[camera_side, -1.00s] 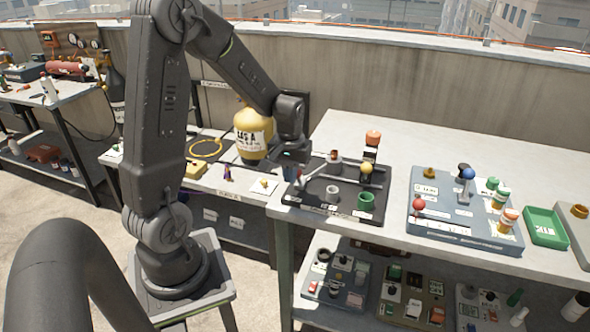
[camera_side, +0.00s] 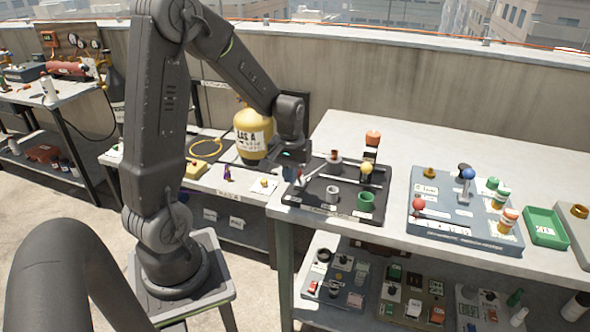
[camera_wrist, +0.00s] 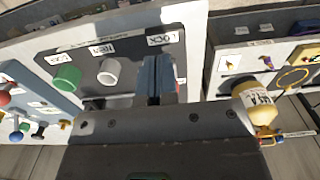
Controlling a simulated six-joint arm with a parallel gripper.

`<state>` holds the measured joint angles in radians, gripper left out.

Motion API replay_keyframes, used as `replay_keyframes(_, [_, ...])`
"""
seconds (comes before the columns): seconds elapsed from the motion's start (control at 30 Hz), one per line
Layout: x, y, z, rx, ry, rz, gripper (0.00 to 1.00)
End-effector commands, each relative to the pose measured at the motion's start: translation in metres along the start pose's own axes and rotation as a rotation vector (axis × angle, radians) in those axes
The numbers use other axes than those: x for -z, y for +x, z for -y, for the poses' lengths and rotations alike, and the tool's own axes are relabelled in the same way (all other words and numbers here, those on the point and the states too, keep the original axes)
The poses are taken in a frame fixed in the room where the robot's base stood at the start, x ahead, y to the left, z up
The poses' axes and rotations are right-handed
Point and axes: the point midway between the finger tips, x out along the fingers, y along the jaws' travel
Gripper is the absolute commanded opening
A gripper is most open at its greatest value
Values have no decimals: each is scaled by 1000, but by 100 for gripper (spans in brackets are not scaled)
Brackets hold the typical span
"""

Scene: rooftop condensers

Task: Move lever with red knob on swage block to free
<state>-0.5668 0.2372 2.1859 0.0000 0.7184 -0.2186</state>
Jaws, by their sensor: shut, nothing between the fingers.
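A black block (camera_side: 318,208) sits at the left front corner of the bench, with a grey lever (camera_side: 312,178), a grey ring, a green ring and a yellow knob on it. My gripper (camera_side: 291,172) is shut and low over its left end, beside the lever. It also shows in the wrist view (camera_wrist: 158,72), with the fingers together beside a LOCK label (camera_wrist: 158,40). A small red patch (camera_wrist: 181,81) shows right of the fingers. The lever's end is mostly hidden, and I cannot tell whether the fingers touch it. A red knob (camera_side: 418,203) stands on the blue-grey panel to the right.
The blue-grey panel (camera_side: 440,232) also carries a blue-knobbed lever (camera_side: 468,174). A green tray (camera_side: 545,228) lies further right. A yellow gas cylinder (camera_side: 250,135) stands behind my gripper at left. The back of the bench is clear.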

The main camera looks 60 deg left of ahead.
Motion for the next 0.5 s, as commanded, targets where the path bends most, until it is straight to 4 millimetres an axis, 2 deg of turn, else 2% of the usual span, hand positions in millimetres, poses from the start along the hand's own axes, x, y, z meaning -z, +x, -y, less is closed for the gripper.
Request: replay_keyframes(0.5, [9, 0, 0, 0, 0, 1, 0])
